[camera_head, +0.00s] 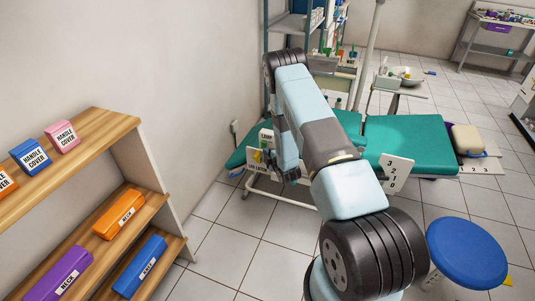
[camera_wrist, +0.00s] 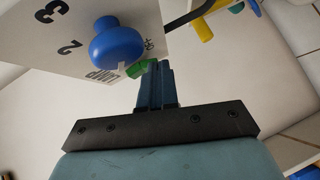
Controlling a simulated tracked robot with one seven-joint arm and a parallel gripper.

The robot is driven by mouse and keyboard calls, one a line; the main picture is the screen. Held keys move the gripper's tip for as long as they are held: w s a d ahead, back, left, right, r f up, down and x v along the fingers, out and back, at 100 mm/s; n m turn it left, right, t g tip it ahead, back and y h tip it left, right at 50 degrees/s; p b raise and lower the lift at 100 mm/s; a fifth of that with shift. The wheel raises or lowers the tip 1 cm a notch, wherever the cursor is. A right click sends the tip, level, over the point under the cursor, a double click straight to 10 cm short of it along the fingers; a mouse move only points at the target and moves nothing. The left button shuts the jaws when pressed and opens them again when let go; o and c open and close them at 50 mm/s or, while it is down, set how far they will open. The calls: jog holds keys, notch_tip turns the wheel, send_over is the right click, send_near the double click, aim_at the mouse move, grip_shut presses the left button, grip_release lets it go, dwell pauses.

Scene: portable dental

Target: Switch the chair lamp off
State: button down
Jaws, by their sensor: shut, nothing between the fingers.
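In the wrist view a white panel (camera_wrist: 85,35) carries a round blue knob (camera_wrist: 117,43), the word LAMP and the numbers 2 and 3, seen upside down. A small green piece (camera_wrist: 137,68) sits by the knob, beside the LAMP lettering. My gripper (camera_wrist: 157,68) is shut and empty, its fingertips close to the green piece; I cannot tell whether they touch it. In the head view my gripper (camera_head: 290,177) hangs by the left end of the teal chair. A small box labelled LAMP (camera_head: 266,137) shows just left of my arm; its knob cannot be made out.
A wooden shelf (camera_head: 95,135) with labelled boxes stands at left. A blue stool (camera_head: 466,252) is at right. Yellow parts (camera_wrist: 200,22) show in the wrist view.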

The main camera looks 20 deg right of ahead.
jog(key=shift+w+f, duration=0.1)
jog(key=s, duration=1.3)
jog(key=shift+a, duration=0.3)
